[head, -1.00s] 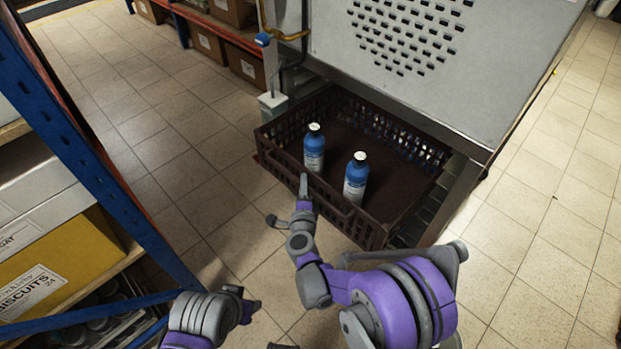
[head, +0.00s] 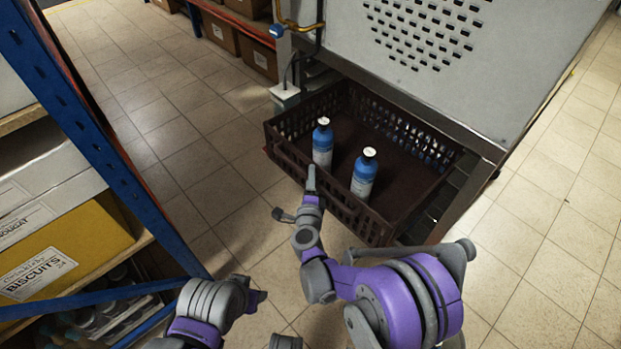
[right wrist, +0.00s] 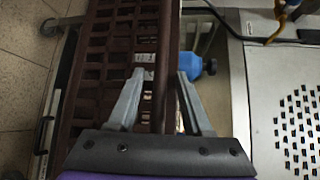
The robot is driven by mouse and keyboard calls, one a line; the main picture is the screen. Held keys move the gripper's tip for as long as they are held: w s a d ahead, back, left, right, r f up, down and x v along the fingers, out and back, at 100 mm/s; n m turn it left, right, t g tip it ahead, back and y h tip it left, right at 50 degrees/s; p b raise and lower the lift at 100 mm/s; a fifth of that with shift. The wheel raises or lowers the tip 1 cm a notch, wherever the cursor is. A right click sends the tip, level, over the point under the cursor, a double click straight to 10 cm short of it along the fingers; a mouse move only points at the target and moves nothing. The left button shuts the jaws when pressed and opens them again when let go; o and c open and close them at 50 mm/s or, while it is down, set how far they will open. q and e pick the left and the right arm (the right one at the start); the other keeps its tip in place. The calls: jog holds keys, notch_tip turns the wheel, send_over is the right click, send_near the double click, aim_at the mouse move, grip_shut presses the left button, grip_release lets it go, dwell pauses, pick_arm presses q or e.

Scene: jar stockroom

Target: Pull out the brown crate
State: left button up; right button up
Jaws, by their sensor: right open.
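The brown crate (head: 352,212) is a dark slatted crate sitting low under a grey perforated machine, its near part sticking out. Two blue-and-white bottles stand upright in it, one at the left (head: 322,146) and one nearer the middle (head: 363,176). My right gripper (head: 311,180) is at the crate's near wall. In the right wrist view its open fingers (right wrist: 163,76) stand on either side of the crate's wall (right wrist: 115,60); whether they touch it is unclear. My left gripper (head: 256,298) is low in the head view, away from the crate; its jaws are not clear.
A blue-framed shelf (head: 110,150) with a yellow biscuits box (head: 75,245) stands close on the left. The grey machine (head: 470,70) is above the crate. A low red shelf with cardboard boxes (head: 257,56) is behind. Tiled floor between is clear.

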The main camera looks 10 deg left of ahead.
pick_arm(q)
jog(key=shift+s+r+p, duration=0.1)
jog(key=shift+r+p, duration=0.65)
pick_arm(e)
jog(key=v, duration=1)
jog(key=shift+s, duration=0.4)
jog(key=s+d+r+n+g+y, duration=0.35)
jog(key=d+r+n, duration=0.35)
jog(key=r+n, duration=0.3)
jog(key=s+d+f+n+g+h, duration=0.3)
jog(key=s+d+n+g, duration=0.1)
jog(key=s+d, duration=0.6)
jog(key=s+d+f+n+g+h, duration=0.3)
jog(key=s+d+f+g, duration=0.1)
jog(key=s+d, duration=0.6)
pick_arm(q)
notch_tip(320, 180, up, 26)
jog(key=w+t+p, duration=0.1)
jog(key=p, duration=2.1)
jog(key=shift+f, duration=0.2)
pick_arm(e)
notch_tip(320, 180, up, 26)
jog(key=shift+d+n+t, duration=0.3)
jog(key=shift+t, duration=0.05)
